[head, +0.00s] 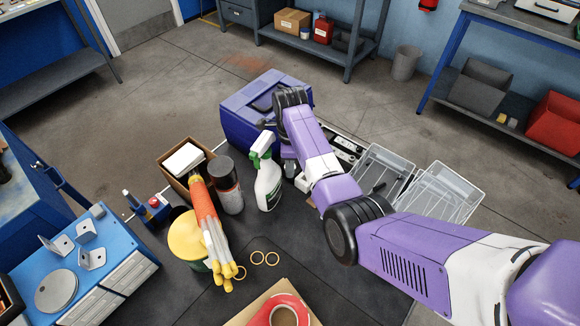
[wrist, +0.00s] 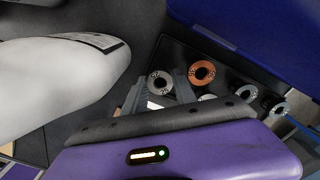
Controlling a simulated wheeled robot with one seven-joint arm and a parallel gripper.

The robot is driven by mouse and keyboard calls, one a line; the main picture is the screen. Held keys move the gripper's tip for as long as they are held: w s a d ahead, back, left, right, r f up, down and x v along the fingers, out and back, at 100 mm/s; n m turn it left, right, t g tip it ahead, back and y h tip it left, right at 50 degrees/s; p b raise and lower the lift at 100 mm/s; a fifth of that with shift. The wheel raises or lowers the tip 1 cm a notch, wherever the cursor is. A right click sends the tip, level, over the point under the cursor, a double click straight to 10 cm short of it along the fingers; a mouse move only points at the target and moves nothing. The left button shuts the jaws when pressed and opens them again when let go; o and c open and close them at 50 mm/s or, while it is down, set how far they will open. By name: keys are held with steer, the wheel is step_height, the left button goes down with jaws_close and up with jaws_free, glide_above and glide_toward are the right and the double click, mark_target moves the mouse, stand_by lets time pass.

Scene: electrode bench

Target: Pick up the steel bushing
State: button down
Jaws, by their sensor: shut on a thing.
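In the wrist view, a grey ring-shaped steel bushing (wrist: 160,82) sits between the tips of the two fingers of my gripper (wrist: 161,88). The gripper is shut on it. The purple gripper body hides the lower part of the fingers, and I cannot tell whether the bushing is clear of what is under it. In the head view my arm reaches over the bench beside the blue case, and I cannot make out the bushing there.
A copper-coloured bushing (wrist: 202,73) is close to the right of my fingers, with grey ones (wrist: 246,94) farther right. A white spray bottle (head: 268,186) stands close by. The blue case (head: 245,112) is behind, clear trays (head: 440,192) to the right.

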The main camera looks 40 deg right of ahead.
step_height(320, 180, up, 20)
steer(key=p, duration=0.6)
steer(key=shift+p, duration=0.4)
